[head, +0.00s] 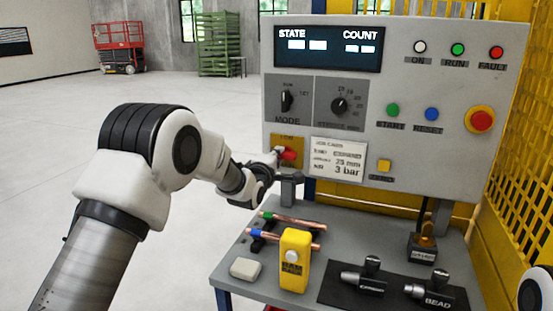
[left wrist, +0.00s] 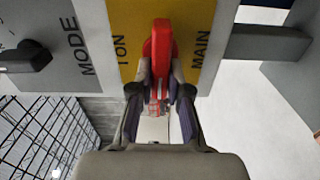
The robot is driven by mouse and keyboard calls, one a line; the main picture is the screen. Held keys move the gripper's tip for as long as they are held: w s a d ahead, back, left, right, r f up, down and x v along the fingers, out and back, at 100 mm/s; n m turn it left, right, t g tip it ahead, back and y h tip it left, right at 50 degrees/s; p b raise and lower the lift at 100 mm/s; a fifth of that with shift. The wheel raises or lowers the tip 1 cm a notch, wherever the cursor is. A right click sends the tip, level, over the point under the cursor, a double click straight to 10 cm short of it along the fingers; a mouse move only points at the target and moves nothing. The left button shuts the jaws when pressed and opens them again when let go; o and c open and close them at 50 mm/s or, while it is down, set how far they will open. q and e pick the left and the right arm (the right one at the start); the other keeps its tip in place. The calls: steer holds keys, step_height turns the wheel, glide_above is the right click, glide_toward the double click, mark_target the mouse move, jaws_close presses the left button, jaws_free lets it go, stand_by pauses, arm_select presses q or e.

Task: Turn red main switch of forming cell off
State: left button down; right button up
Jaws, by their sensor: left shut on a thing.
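The red main switch (head: 289,155) sits on a yellow plate (head: 287,140) at the lower left of the grey control panel. In the left wrist view the red handle (left wrist: 161,45) runs up the picture, between the lettering ending in ON and the word MAIN on the yellow plate (left wrist: 204,30). My left gripper (head: 277,158) is at the switch, coming from the left. In the left wrist view its fingers (left wrist: 160,90) are closed on both sides of the handle. The fingers hide part of the switch in the head view. My right gripper is not in view.
The panel (head: 400,95) carries a MODE knob (head: 287,100), a red emergency button (head: 481,120) and lamps. Below it, a grey table (head: 225,275) bears copper tubes (head: 293,220), a yellow box (head: 295,260) and black tools. Yellow mesh fencing (head: 520,150) stands at right. Floor at left is clear.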

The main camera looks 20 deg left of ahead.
arm_select(q)
steer(key=shift+r+n, duration=0.25)
steer(key=shift+n, duration=0.05)
steer(key=c, duration=1.3)
jaws_free()
steer(key=shift+w+d, duration=0.1)
steer(key=shift+o, duration=0.9)
steer(key=shift+w+d+f, duration=0.2)
steer(key=shift+d, duration=0.05)
steer(key=s, duration=1.2)
steer(key=shift+a, duration=0.25)
steer(key=shift+f, duration=0.1)
